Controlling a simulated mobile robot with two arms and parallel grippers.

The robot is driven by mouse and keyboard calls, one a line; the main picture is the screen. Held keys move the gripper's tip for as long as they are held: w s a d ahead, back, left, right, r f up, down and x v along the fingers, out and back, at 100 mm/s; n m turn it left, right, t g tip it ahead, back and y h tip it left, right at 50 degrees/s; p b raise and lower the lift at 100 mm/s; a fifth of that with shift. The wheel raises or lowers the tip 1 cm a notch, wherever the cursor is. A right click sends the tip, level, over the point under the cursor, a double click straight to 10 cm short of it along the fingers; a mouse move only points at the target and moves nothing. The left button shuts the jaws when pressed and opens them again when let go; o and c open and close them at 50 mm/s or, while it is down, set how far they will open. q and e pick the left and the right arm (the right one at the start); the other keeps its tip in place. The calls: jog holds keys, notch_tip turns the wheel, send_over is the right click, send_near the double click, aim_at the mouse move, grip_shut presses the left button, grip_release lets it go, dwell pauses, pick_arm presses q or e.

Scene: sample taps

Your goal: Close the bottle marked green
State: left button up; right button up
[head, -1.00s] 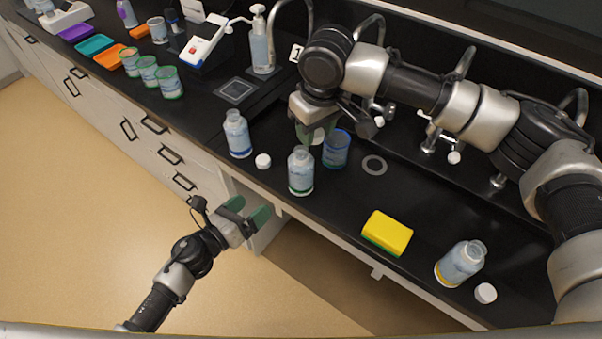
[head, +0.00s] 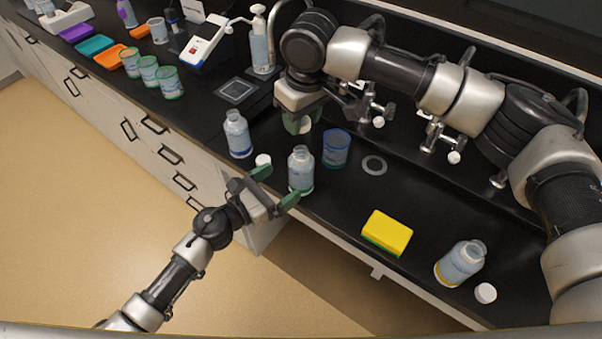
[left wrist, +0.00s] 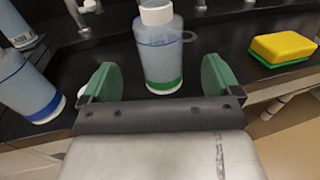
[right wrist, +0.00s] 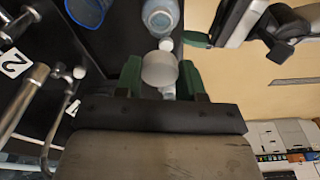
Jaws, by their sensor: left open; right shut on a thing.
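The green-banded bottle (head: 301,171) stands upright near the counter's front edge, its mouth open in the head view. Its green band shows in the left wrist view (left wrist: 164,85). My left gripper (head: 276,184) is open, fingers apart on either side of the bottle's near side; I cannot tell if either touches. My right gripper (head: 303,122) is shut on a white cap (right wrist: 160,69), behind and above the counter, apart from the bottle. In the left wrist view a white cap shape lines up with the bottle's top; its depth is unclear.
A blue-rimmed cup (head: 336,150) stands close to the right of the bottle. Another bottle (head: 238,134) and a loose white cap (head: 263,160) are to its left. A yellow sponge (head: 387,233), a yellow-banded bottle (head: 460,263) and a cap (head: 485,293) lie further right.

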aim_at(291, 175)
pick_arm(q)
jog(key=x, duration=0.7)
jog(key=shift+a, duration=0.1)
jog(key=shift+c, duration=0.2)
jog(key=c, duration=1.3)
pick_arm(e)
jog(key=shift+f, duration=2.5)
jog(key=shift+f, duration=0.1)
jog(key=shift+f, duration=0.8)
jog(key=shift+f, duration=0.55)
